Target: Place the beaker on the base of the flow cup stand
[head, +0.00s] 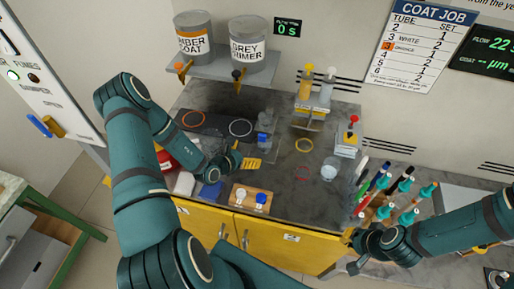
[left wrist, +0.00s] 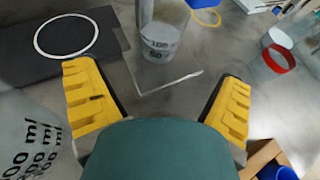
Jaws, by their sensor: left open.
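A small clear beaker (left wrist: 160,45) with dark volume marks stands upright in the left wrist view. It appears to stand on the clear plate (left wrist: 168,82) that looks like the base of the flow cup stand. In the head view the clear stand (head: 265,123) with blue in it is small, and the beaker is hard to separate from it. My left gripper (head: 243,158) is open, its yellow fingers apart and empty, in front of the stand. It also shows in the left wrist view (left wrist: 158,108). My right gripper (head: 355,254) is at the lower right; its fingers are unclear.
A larger marked clear vessel (left wrist: 30,135) is close beside my left gripper. A black mat (head: 190,134) with rings lies to the left. A clear cup (head: 330,170) stands to the right, near several teal-topped items.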

